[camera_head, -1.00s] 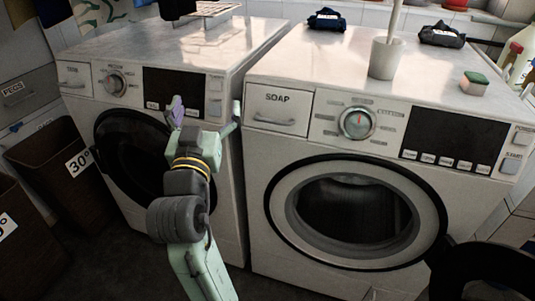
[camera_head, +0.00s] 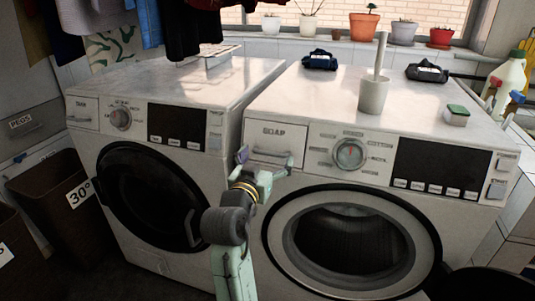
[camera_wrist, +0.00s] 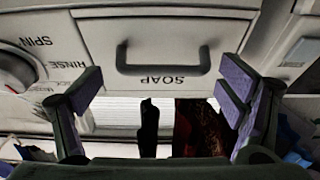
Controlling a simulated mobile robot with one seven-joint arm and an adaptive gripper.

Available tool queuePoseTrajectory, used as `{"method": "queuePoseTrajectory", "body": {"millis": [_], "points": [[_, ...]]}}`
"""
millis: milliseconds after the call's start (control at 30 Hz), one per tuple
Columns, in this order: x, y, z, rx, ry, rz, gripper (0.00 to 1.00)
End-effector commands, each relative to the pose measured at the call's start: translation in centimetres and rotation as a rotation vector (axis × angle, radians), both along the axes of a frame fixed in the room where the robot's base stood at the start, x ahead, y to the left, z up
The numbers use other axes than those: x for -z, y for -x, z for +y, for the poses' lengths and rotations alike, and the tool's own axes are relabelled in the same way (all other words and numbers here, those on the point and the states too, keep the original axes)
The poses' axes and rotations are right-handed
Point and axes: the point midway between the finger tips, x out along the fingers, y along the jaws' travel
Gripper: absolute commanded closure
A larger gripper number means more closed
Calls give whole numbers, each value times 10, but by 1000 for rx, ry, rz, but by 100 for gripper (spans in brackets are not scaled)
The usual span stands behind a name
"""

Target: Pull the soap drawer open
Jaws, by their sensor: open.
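The soap drawer (camera_head: 273,132) is a white panel marked SOAP at the upper left of the right-hand washing machine. It looks shut, flush with the machine front. In the wrist view the drawer (camera_wrist: 100,40) appears upside down, with its grey bar handle (camera_wrist: 163,69) facing me. My gripper (camera_head: 266,160) is in front of the drawer's lower part. It is open and empty; in the wrist view its purple-padded fingers (camera_wrist: 160,88) stand wide apart, one on each side of the handle, with no contact visible. In the head view the gripper partly covers the handle.
The machine's knob (camera_head: 349,154) and dark display (camera_head: 436,167) lie right of the drawer. Its round door (camera_head: 290,205) is below. A second washing machine (camera_head: 170,95) stands close on the left. A white pot (camera_head: 373,97) and a sponge (camera_head: 457,117) stand on top.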

Motion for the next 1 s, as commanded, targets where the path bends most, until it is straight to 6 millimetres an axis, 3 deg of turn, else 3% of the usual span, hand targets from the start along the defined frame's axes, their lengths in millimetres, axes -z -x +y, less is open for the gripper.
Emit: {"method": "queuePoseTrajectory", "body": {"millis": [400, 1000], "points": [[0, -9, -3, -1, -1, 0, 11], [0, -9, -4, 2, -1, -1, 51]]}}
